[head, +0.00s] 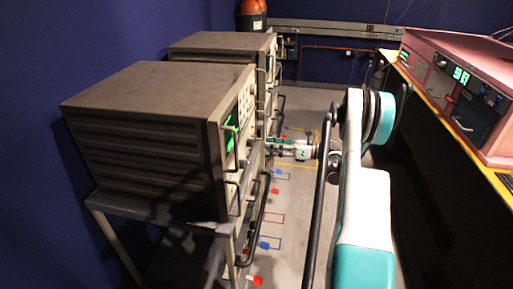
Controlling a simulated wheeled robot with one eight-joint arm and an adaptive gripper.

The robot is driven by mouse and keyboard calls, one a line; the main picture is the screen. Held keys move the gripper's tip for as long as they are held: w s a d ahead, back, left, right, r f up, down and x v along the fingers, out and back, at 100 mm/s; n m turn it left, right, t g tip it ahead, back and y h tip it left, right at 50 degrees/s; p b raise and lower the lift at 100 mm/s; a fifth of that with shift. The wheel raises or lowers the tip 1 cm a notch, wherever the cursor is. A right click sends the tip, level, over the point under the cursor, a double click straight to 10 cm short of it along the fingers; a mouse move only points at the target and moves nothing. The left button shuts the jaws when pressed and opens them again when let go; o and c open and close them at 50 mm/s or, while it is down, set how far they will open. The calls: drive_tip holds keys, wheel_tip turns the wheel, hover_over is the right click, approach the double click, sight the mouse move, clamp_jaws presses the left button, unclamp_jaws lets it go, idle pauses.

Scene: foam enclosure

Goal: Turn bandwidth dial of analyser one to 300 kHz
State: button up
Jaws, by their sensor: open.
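Two grey-brown instrument cases stand along the left wall, a near one (150,125) and a far one (222,44); I cannot tell which is analyser one. The near one's front panel (240,128) faces right and shows a green-lit screen (229,138) and small controls at a steep angle. The bandwidth dial and its markings cannot be made out. My gripper (270,147) is open and points left at the instrument fronts, just beyond the near panel's far edge. Its fingertips are small and partly hidden, and contact cannot be judged.
The near instrument rests on a grey metal stand (205,226) with protruding black handles. A bench with a yellow edge (430,103) on the right carries pink equipment (455,75) with green digits. The pale floor (290,205) between has coloured markings and several small red and blue pieces.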

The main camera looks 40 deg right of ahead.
sight(252, 144)
drive_tip(key=b+x, duration=0.1)
drive_tip(key=x, duration=0.5)
drive_tip(key=shift+a, duration=0.1)
drive_tip(key=c, duration=1.1)
